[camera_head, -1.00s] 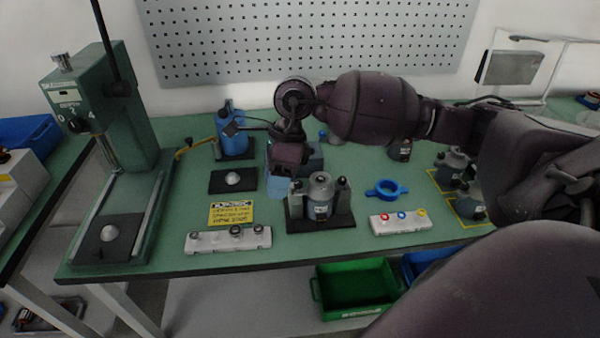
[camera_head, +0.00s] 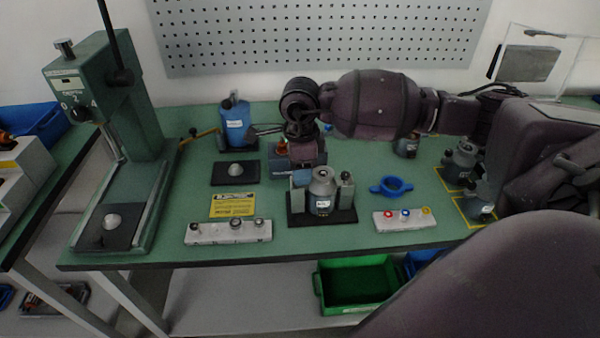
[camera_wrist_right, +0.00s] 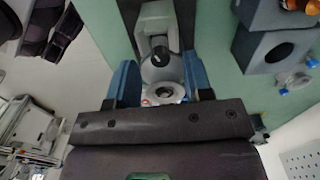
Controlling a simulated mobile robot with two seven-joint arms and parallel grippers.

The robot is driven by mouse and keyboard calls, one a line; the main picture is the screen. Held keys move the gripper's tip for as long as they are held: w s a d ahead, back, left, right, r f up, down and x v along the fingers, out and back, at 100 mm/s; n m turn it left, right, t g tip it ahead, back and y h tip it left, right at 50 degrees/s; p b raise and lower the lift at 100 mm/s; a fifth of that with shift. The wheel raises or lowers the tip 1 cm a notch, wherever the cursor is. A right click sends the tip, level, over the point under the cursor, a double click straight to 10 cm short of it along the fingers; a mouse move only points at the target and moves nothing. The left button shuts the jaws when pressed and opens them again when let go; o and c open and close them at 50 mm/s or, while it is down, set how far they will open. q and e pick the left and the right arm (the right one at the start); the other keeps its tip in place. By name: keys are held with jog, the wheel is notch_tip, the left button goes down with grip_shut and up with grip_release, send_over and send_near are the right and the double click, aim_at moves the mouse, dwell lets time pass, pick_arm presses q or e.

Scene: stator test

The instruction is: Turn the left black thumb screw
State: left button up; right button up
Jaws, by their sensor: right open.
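The test fixture is a black base (camera_head: 335,217) bearing a grey stator housing (camera_head: 322,183) between two upright posts. The right black thumb screw (camera_head: 346,177) shows on top of the right post. The left thumb screw is hidden in the head view behind my right gripper (camera_head: 301,178), whose blue finger is at the top of the left post. In the right wrist view my gripper (camera_wrist_right: 161,80) is open, with its blue fingers on either side of a grey rounded part with a black knob-like top (camera_wrist_right: 160,54). I cannot tell whether they touch it. My left gripper is not in view.
A white block with knobs (camera_head: 228,231) lies to the left, and another with coloured buttons (camera_head: 404,218) to the right. A green crate (camera_head: 357,287) is below the table edge.

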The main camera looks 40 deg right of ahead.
jog(key=shift+f, duration=0.9)
grip_shut()
jog(key=shift+r+m+p, duration=0.15)
jog(key=shift+m+p, duration=0.2)
jog(key=shift+m, duration=1.85)
grip_release()
